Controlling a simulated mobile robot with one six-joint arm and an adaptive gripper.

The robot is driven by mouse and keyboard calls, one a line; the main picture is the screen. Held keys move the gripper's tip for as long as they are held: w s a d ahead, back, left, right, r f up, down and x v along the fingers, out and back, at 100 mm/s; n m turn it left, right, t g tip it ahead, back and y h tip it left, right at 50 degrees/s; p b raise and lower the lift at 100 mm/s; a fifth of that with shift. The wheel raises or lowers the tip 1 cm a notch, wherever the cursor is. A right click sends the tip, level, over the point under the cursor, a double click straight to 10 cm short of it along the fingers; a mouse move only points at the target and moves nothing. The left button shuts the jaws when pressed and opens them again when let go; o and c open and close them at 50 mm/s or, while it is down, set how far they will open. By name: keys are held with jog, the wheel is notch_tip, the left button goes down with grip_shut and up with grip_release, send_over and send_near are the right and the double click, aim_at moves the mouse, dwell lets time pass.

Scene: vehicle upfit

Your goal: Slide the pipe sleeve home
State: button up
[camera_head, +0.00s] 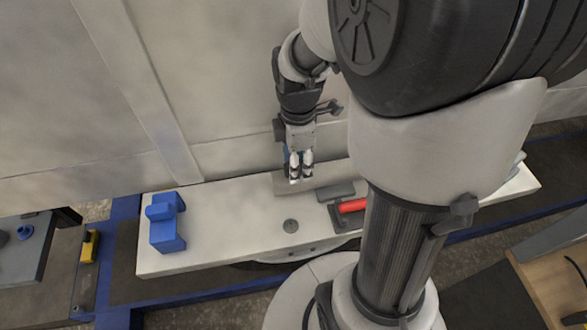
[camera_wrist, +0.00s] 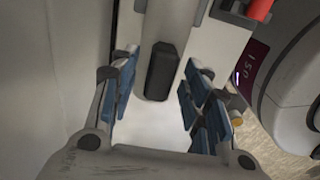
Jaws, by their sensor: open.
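A red cylinder (camera_head: 352,205), possibly the pipe sleeve, lies in a dark holder on the white bench, partly hidden behind my arm. Its end also shows at the top right of the wrist view (camera_wrist: 258,8). My gripper (camera_head: 300,178) is open and empty above the bench, near the wall and left of the red cylinder. In the wrist view a dark, rounded block (camera_wrist: 161,72) appears ahead of and between the open fingers, with no visible contact. I cannot tell for certain which part is the sleeve or where its pipe is.
A blue block-shaped fixture (camera_head: 167,222) stands at the left end of the white bench (camera_head: 220,240). A pale panel wall (camera_head: 150,90) rises close behind.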

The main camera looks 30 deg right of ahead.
jog(key=shift+r+p, duration=2.45)
jog(key=shift+r, duration=0.8)
jog(key=shift+f, duration=0.1)
